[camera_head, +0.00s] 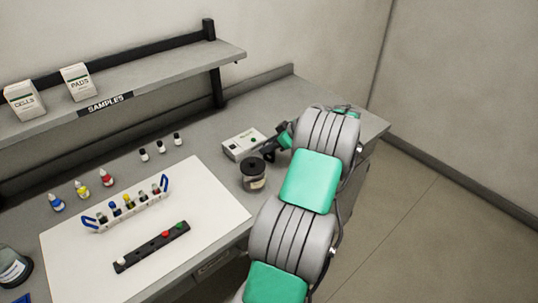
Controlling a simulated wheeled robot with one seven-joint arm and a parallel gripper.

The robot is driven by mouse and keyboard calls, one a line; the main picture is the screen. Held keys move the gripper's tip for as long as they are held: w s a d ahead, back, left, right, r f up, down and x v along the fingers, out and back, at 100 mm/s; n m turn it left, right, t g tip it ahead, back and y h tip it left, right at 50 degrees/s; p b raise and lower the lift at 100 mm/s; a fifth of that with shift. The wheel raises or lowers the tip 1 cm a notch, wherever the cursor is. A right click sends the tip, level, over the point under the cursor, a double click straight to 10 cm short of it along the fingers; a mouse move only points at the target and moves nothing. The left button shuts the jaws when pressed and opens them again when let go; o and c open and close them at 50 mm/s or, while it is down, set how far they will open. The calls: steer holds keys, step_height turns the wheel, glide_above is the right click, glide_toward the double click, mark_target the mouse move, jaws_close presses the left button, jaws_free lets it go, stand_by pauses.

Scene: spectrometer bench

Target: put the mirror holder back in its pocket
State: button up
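My arm reaches across the right side of the bench in the head view. My gripper (269,150), dark and small here, is at the right end of a low white box (239,143) with dark and green markings. Whether the gripper touches the box or is just above it, I cannot tell. Its fingers are too small and partly hidden to show if they are open or shut. I cannot make out a mirror holder or its pocket for certain.
A dark-lidded jar (254,174) stands just in front of the box. A white mat (215,215) bears a blue-handled vial rack (127,208) and a black strip (152,247). Small bottles (82,190) stand behind it. A shelf (160,80) overhangs the back left.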

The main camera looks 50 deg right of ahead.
jaws_close()
steer(key=shift+r, duration=0.1)
stand_by(0.4)
